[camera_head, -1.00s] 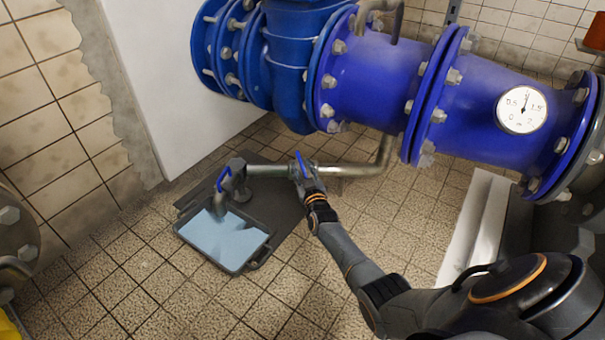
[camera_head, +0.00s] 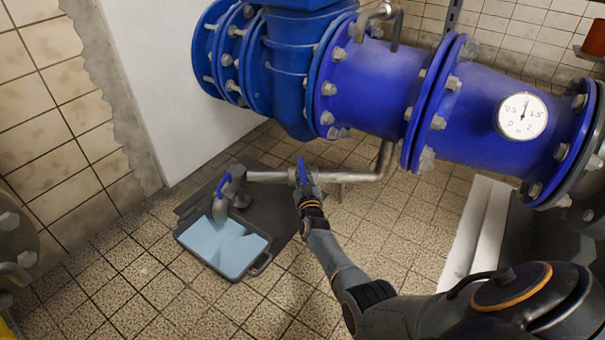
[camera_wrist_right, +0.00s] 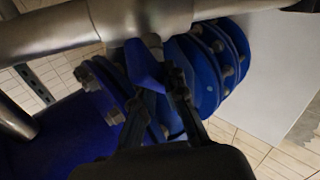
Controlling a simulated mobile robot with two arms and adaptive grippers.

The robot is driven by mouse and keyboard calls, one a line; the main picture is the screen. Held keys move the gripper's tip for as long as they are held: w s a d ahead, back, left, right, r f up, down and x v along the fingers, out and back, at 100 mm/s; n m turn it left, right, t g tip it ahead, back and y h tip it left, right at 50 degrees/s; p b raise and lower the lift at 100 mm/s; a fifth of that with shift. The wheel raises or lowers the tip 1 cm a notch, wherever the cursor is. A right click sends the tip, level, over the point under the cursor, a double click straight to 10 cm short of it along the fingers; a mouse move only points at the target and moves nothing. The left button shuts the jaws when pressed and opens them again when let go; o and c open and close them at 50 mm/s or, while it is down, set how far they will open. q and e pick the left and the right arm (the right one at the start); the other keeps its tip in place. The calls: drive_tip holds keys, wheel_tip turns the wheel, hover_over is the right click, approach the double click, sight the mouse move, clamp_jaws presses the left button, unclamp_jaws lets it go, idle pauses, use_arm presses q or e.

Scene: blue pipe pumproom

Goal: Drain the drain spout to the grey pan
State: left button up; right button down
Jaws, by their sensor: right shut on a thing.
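The grey pan (camera_head: 262,262) lies on the floor at left centre with light blue water (camera_head: 215,247) in it. The drain spout (camera_head: 221,208) bends down over the pan's far edge; a blue lever (camera_head: 223,184) sits on top of it. A thin metal pipe (camera_head: 268,177) runs right from the spout to a valve with a second blue lever (camera_head: 301,168). My right gripper (camera_head: 305,185) is shut on that second lever, which shows between the fingers in the right wrist view (camera_wrist_right: 145,65). I cannot tell whether water runs from the spout. My left gripper is out of view.
The large blue pipe (camera_head: 380,90) with bolted flanges and a pressure gauge (camera_head: 521,116) crosses above the thin pipe. A dark mat (camera_head: 272,212) lies beneath the pan. Tiled floor (camera_head: 150,290) is clear in front. A white wall (camera_head: 150,85) stands behind left.

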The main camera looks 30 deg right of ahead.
sight(303, 171)
drive_tip(key=shift+s+f+m+g+h, duration=0.15)
drive_tip(key=shift+m+g+h, duration=0.55)
drive_tip(key=shift+m+h, duration=0.9)
drive_tip(key=c, duration=1.4)
unclamp_jaws()
drive_tip(key=shift+y, duration=0.3)
wheel_tip(303, 171, up, 10)
drive_tip(key=shift+f, duration=0.15)
